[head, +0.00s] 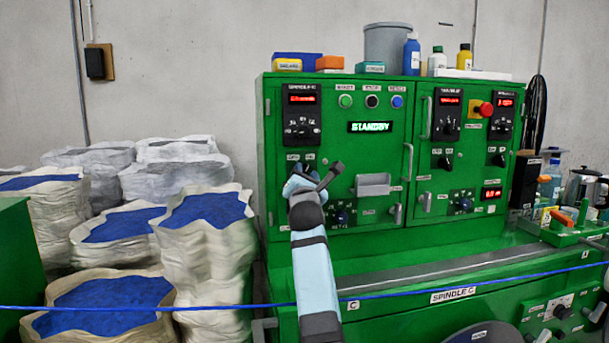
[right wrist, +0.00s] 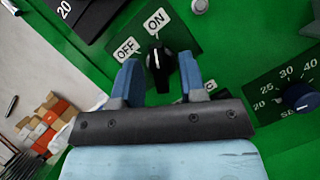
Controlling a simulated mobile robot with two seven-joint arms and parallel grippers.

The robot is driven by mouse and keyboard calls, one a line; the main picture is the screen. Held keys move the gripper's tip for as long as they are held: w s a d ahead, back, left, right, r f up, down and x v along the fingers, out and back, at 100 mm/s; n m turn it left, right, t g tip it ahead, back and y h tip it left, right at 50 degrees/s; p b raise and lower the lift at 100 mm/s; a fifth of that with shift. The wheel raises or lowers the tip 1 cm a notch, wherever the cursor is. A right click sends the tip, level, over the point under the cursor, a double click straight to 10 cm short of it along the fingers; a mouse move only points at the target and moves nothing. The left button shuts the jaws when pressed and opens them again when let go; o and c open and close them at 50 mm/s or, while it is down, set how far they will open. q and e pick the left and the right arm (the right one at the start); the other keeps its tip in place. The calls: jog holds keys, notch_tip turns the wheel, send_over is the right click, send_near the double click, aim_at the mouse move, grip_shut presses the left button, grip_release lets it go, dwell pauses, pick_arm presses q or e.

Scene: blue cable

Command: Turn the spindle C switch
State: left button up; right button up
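The switch is a black knob (right wrist: 160,68) with a white pointer line on a green panel, between OFF and ON labels. In the right wrist view its pointer is up the picture, toward the ON label (right wrist: 157,20); OFF (right wrist: 127,47) is to the upper left. My right gripper (right wrist: 160,80) is open, its two blue fingers on either side of the knob; I cannot tell whether they touch it. In the head view my right gripper (head: 300,186) is at the cabinet's left part and partly hides the switch. A SPINDLE C plate (head: 452,295) is on the lower front. My left gripper is not in view.
The green cabinet (head: 375,255) has a display (head: 371,127) reading STANDBY. A blue cable (head: 400,293) stretches across the foreground. Sacks of blue material (head: 180,260) stand at the left. Bottles and boxes sit on top. A dial (right wrist: 300,97) is right of the switch.

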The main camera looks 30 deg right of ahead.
jog(key=shift+w+d+r, duration=0.15)
jog(key=shift+w, duration=0.15)
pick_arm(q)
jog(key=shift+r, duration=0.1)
pick_arm(e)
jog(key=c, duration=0.6)
jog(key=shift+o, duration=0.2)
